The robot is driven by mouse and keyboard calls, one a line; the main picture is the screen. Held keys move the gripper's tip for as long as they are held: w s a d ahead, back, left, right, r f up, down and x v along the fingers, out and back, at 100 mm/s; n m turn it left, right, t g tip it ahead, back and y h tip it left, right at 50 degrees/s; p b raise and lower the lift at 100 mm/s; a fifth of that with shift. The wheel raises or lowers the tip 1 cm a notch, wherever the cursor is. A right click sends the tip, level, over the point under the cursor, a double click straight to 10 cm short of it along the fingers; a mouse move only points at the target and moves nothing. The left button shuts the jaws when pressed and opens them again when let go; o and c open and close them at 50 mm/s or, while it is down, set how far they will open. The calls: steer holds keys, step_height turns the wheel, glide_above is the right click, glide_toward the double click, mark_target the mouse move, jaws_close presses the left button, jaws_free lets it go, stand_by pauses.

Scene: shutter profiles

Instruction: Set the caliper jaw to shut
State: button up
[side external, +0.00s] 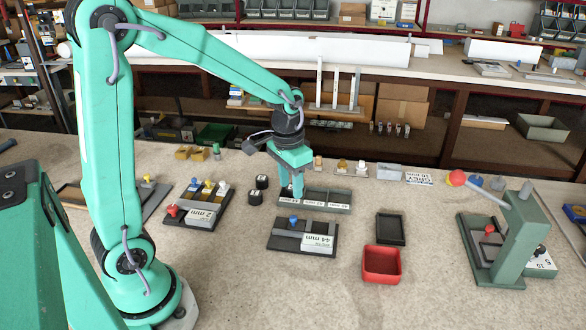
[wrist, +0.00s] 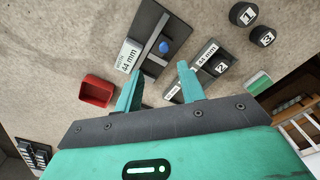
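What looks like the caliper is a dark plate (side external: 284,240) at the centre of the side view, with a grey bar, a blue knob (side external: 293,219) and a white label (side external: 318,242) reading 44 mm. In the wrist view the same dark plate (wrist: 149,18) lies past the fingertips, with its blue knob (wrist: 163,47) and label (wrist: 130,54). I cannot tell how wide its jaw stands. My gripper (side external: 297,194) is above the grey divided tray, behind the caliper. In the wrist view my gripper (wrist: 158,68) has its fingers apart with nothing between them.
The grey divided tray (side external: 340,208) is behind the caliper. Black cylinders (side external: 256,197) stand to its left. A red bin (side external: 382,265) and black tray (side external: 390,228) are at right. A green press (side external: 520,235) stands far right. The front bench is clear.

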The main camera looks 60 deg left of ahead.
mark_target(294, 217)
steer(key=shift+w+a+f+g, duration=0.2)
steer(key=shift+w+f, duration=0.15)
steer(key=shift+f, duration=0.35)
steer(key=shift+w+a+f+g, duration=0.1)
steer(key=shift+w+a+f, duration=0.2)
steer(key=shift+f, duration=0.4)
steer(key=shift+d+f, duration=0.1)
steer(key=shift+f, duration=3.8)
jaws_close()
